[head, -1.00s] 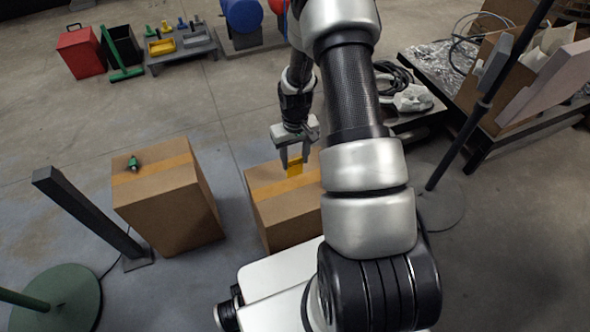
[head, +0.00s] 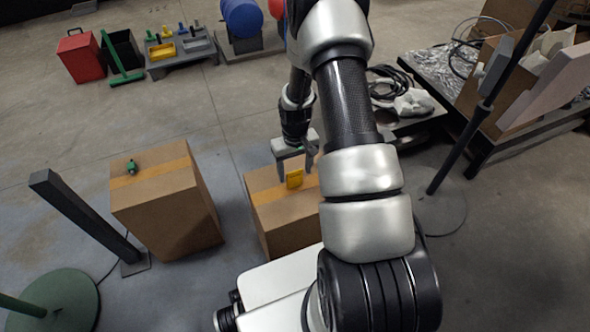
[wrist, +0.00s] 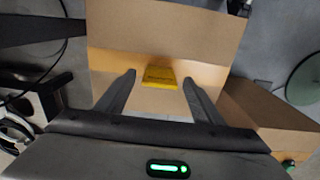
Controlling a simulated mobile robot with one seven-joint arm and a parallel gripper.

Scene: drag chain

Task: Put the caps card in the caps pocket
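A small yellow piece (head: 295,179), which may be the caps card or its pocket, is at the top of the right cardboard box (head: 285,213). In the wrist view the yellow piece (wrist: 160,76) is against the tape strip, between my fingers, with a gap on each side. Faint dark print shows on it but cannot be read. My gripper (head: 297,169) is open above the box, its fingers either side of the piece and not touching it. I cannot tell a separate card and pocket apart.
A second cardboard box (head: 165,205) stands to the left with a small green object (head: 132,167) on top. A dark post (head: 85,215) leans beside it. A dark stand pole (head: 490,100) and a cluttered low table (head: 500,135) are at the right.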

